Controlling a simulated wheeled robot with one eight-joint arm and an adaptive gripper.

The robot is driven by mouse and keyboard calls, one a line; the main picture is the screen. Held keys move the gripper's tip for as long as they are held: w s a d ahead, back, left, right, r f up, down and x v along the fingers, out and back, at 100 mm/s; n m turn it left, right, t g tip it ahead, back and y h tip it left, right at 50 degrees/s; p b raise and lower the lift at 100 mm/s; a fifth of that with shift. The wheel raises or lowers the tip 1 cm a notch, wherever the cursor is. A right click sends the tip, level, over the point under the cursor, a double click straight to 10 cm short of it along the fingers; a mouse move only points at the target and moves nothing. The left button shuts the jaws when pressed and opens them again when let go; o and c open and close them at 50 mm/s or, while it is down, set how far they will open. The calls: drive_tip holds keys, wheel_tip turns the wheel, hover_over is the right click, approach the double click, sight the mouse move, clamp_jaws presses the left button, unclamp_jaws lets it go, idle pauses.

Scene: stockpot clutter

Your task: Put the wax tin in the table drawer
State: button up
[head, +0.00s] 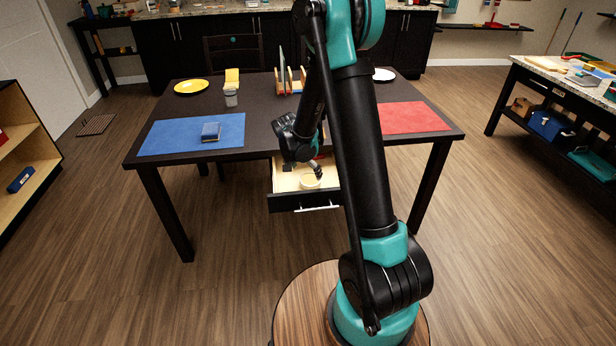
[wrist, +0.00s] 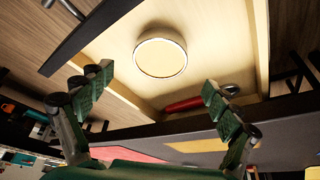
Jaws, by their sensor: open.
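The table drawer (head: 278,203) is pulled open under the table's front edge, with a pale interior and dark front. A round, pale cream tin (head: 310,181), which looks like the wax tin, is inside it towards the front. The tin (wrist: 160,57) also shows in the wrist view, lying flat on the drawer floor. My gripper (head: 304,169) is over the drawer. In the wrist view my gripper (wrist: 158,82) is open and empty, its fingers spread apart. The tin is beyond the fingertips with a visible gap. My arm hides the drawer's right part in the head view.
A red-handled tool (wrist: 190,104) lies deeper in the drawer. Floor left of the drawer is clear.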

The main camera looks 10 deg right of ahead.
drive_tip(key=v, duration=0.6)
drive_tip(key=s+d+r+n+y, duration=0.1)
drive_tip(key=s+d+r+n, duration=0.15)
drive_tip(key=s, duration=0.35)
drive_tip(key=s+d+r+n+y, duration=0.1)
drive_tip(key=s+d+r+n, duration=0.15)
drive_tip(key=s, duration=0.35)
drive_tip(key=s+d+f+n, duration=0.1)
drive_tip(key=s+n, duration=0.1)
drive_tip(key=s, duration=0.5)
drive_tip(key=s+d+f+n+t+y, duration=0.1)
drive_tip(key=s+n, duration=0.1)
drive_tip(key=s, duration=0.5)
drive_tip(key=shift+s+d+f, duration=0.15)
drive_tip(key=shift+s+d, duration=0.2)
drive_tip(key=shift+w, duration=0.25)
drive_tip(key=shift+c, duration=0.2)
